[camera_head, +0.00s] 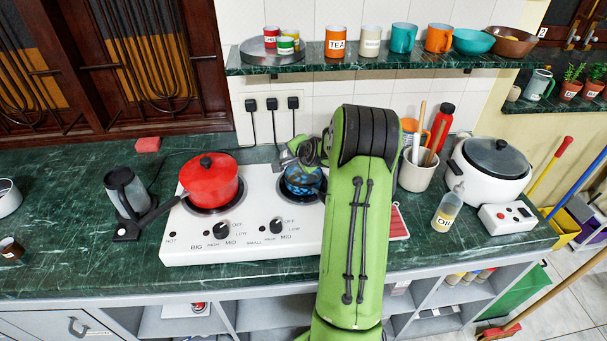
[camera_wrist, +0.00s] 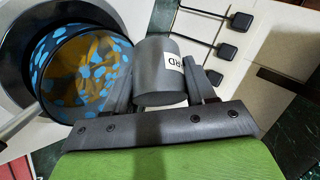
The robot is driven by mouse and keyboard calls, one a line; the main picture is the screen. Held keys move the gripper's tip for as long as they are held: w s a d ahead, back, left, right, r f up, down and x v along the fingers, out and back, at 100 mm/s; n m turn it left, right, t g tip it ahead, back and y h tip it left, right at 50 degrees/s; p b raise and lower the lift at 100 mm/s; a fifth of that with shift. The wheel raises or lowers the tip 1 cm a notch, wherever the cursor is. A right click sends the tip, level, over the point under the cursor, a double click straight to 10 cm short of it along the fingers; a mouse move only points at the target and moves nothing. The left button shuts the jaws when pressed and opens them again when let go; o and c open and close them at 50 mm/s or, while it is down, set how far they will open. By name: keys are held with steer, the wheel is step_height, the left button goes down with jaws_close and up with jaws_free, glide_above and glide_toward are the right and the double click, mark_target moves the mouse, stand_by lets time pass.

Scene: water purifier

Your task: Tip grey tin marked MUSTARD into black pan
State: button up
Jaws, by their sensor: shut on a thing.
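My gripper (camera_wrist: 159,72) is shut on a grey tin (camera_wrist: 160,88). Its white label shows only the letters "RD". The wall cords run sideways in the wrist view, so my gripper and the tin are tipped well over. The dark pan with blue spots (camera_wrist: 43,60) is right beside the tin there, with yellow-brown showing inside. I cannot tell whether anything is leaving the tin. In the head view the pan (camera_head: 301,183) sits on the right burner, and my gripper (camera_head: 303,150) is above it, partly hidden by my arm.
A red lidded pot (camera_head: 209,180) stands on the left burner of the white stove (camera_head: 240,248). A utensil pot (camera_head: 417,171), oil bottle (camera_head: 447,212) and rice cooker (camera_head: 490,170) stand to the right. A shelf (camera_head: 380,66) with cups hangs above.

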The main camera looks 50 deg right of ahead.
steer(key=shift+s+r+m+t+b, duration=0.1)
steer(key=shift+r+m+t+b, duration=0.2)
steer(key=shift+t+b, duration=0.95)
steer(key=shift+s+r+m+t+b, duration=0.15)
steer(key=shift+m+t+b, duration=0.4)
steer(key=shift+b, duration=1.3)
stand_by(3.2)
steer(key=shift+s+f+t+b, duration=0.1)
steer(key=shift+f+t+b, duration=0.35)
steer(key=shift+b, duration=0.85)
stand_by(0.4)
